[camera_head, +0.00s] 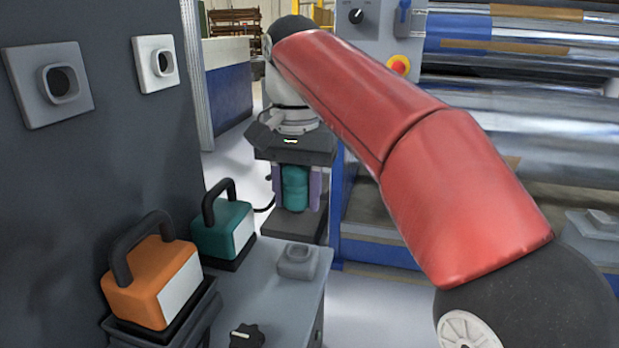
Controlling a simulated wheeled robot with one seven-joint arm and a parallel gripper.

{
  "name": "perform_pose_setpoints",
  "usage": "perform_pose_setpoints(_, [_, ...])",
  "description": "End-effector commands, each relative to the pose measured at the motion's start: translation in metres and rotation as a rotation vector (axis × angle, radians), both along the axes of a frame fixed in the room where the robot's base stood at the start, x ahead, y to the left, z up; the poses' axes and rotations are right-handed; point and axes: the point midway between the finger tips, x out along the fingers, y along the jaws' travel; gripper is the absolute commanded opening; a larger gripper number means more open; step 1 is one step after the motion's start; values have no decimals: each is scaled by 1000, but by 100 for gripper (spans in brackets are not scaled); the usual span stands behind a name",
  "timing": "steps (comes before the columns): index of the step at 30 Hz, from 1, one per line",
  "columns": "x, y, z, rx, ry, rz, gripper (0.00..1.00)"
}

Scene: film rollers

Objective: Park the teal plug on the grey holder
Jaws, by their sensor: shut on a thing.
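The teal plug (295,190) is upright between the two purple-grey fingers of my gripper (296,192), which is shut on it. A black cord shows just left of the plug. The grey holder (298,260) is a small block with a rounded opening on top, on the grey worktop. In the picture the plug appears above the holder and apart from it; I cannot tell the exact depth between them.
A teal box (222,232) and an orange box (152,283), both with black handles, stand left of the holder. A black knob (246,336) is in front. A grey socket (48,84) and a white socket (155,63) are on the dark panel. Metal rollers (530,100) stand at right.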

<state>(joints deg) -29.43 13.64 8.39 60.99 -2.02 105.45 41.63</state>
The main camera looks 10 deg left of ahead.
Motion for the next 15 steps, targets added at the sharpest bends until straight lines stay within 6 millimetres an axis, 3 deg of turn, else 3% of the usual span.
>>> perform_pose_setpoints(8, [-1,0,-12,-3,1,2,3])
perform_pose_setpoints(15, [-1,0,-35,-2,0,2,3])
